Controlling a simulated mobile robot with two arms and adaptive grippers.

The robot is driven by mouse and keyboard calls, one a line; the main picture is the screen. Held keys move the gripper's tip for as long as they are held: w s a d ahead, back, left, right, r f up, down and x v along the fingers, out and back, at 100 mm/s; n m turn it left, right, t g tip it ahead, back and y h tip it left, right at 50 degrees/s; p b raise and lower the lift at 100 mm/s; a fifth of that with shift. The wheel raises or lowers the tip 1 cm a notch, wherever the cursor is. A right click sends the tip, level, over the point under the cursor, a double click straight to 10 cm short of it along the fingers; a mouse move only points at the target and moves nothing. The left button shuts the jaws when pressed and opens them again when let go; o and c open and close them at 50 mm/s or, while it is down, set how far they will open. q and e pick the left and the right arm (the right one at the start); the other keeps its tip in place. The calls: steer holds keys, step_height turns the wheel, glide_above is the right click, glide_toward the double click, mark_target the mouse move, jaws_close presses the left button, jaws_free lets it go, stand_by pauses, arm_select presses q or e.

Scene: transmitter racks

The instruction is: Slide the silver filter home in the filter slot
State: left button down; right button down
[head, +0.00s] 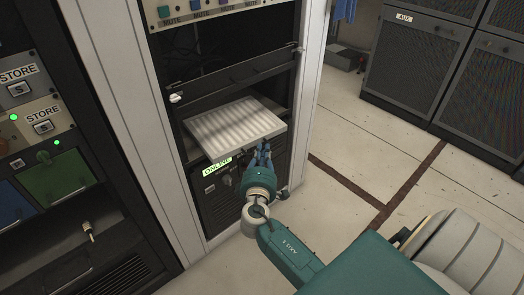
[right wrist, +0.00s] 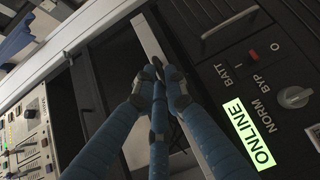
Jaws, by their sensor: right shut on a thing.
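The silver filter (head: 235,125) is a flat, pale, ribbed panel. It sticks out of the dark filter slot (head: 272,93) in the rack, its back part inside and its front part outside, looking slightly skewed. My right gripper (head: 263,152) is shut on the filter's front edge, near its right corner. In the right wrist view the blue fingers (right wrist: 157,72) close together over the filter's light grey edge strip (right wrist: 149,38); the exact grip is partly hidden by the fingers. My left gripper is in neither view.
A dark bar (head: 235,71) crosses the rack above the slot. Below the filter is a black panel with a green ONLINE label (head: 217,165) and a knob. A grey rack post (head: 312,75) stands just right. Speaker-like cabinets (head: 415,60) stand at back right; open floor lies between.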

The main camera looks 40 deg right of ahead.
steer(key=c, duration=1.7)
jaws_free()
